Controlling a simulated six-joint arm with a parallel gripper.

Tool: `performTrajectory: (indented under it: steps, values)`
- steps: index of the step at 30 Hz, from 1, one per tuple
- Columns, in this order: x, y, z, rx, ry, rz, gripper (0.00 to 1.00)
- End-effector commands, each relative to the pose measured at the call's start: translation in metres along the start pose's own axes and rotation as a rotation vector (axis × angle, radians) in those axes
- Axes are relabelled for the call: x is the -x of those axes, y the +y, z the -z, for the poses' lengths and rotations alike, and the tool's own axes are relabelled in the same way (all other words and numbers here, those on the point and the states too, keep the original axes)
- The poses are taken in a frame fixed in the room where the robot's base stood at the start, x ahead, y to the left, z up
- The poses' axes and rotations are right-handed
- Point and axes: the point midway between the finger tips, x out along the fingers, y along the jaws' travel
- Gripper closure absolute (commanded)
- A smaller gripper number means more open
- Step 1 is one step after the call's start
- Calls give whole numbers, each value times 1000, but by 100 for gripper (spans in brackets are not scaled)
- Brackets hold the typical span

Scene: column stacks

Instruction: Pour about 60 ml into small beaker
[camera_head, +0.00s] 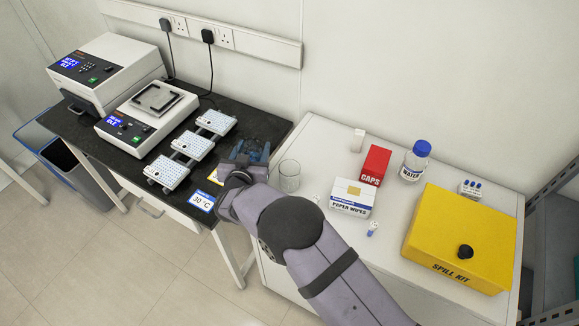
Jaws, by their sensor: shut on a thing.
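A clear glass beaker (289,176) stands upright near the left edge of the white bench. Whether it holds liquid is too small to tell. My gripper (246,163) is at the right end of the black bench, just left of this beaker. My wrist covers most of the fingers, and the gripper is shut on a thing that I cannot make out. A dark blue object (258,151) shows just behind the gripper; what it is cannot be told. A water bottle (414,162) with a blue cap stands farther right on the white bench.
A red caps box (376,165), a paper wipes box (351,198) and a yellow spill kit (461,238) stand on the white bench (318,128). Several white well plates (193,147) and two instruments (146,118) fill the black bench. A "30 °C" card (202,200) is at its front edge.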

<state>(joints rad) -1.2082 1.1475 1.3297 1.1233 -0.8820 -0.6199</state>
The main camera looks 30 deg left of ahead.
Motion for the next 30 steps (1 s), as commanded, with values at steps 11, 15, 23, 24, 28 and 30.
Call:
performTrajectory:
  steps: [11, 15, 23, 24, 28, 30]
  values:
    - [1, 3, 1, -37, 13, 10, 74]
    - [2, 6, 2, -88, 28, 25, 74]
    - [12, 14, 24, -237, 75, 71, 74]
    - [14, 16, 28, -260, 81, 78, 74]
    - [19, 22, 42, -336, 104, 102, 74]
    - [21, 25, 45, -378, 116, 114, 74]
